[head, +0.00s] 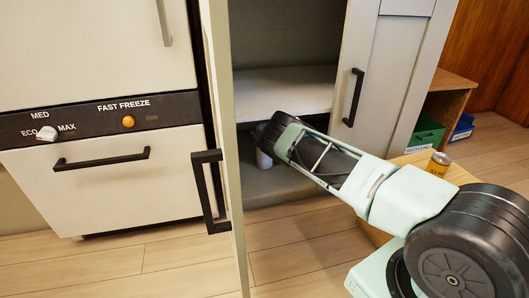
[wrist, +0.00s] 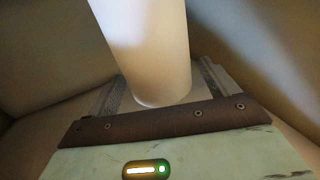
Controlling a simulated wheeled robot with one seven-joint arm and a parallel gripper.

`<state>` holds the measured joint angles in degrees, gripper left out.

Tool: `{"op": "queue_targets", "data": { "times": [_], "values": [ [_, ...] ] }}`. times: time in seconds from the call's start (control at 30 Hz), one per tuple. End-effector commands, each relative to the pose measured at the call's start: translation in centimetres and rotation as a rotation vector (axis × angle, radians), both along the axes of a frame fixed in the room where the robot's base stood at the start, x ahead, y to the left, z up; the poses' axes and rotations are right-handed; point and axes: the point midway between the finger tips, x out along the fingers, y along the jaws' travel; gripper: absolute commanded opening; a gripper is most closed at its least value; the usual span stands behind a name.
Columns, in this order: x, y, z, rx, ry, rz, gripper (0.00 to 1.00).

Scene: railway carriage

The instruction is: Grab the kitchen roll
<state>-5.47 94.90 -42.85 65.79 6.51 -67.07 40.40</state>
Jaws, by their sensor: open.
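The kitchen roll (wrist: 150,50) shows in the wrist view as a plain pale cylinder, a little tilted in the picture. Its top runs out of frame. My gripper (wrist: 161,88) is open, with one finger on each side of the roll's lower part. I cannot tell whether either finger touches it. In the head view my gripper (head: 264,141) reaches into the lower part of an open cupboard (head: 285,88). A small pale piece (head: 264,159) shows below it, perhaps the roll; my arm hides the rest.
A shelf (head: 285,90) lies just above my gripper. A yellow can (head: 438,164) stands on a wooden top at right. Bare floor lies in front.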

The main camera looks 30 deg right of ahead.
Motion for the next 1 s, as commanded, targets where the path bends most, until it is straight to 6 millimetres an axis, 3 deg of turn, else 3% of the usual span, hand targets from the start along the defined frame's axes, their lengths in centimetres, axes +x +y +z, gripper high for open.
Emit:
{"op": "queue_targets", "data": {
  "times": [0.2, 0.53, 0.77, 1.0],
  "values": [
    [2.6, 0.1, -0.3, -0.001, -0.002, 0.001, 0.86],
    [3.1, 0.0, 0.1, 0.0, 0.0, -0.001, 0.86],
    [3.1, 0.0, 0.0, 0.0, 0.0, -0.001, 0.23],
    [3.1, 0.1, 0.1, 0.001, -0.001, -0.001, 0.23]
  ]
}}
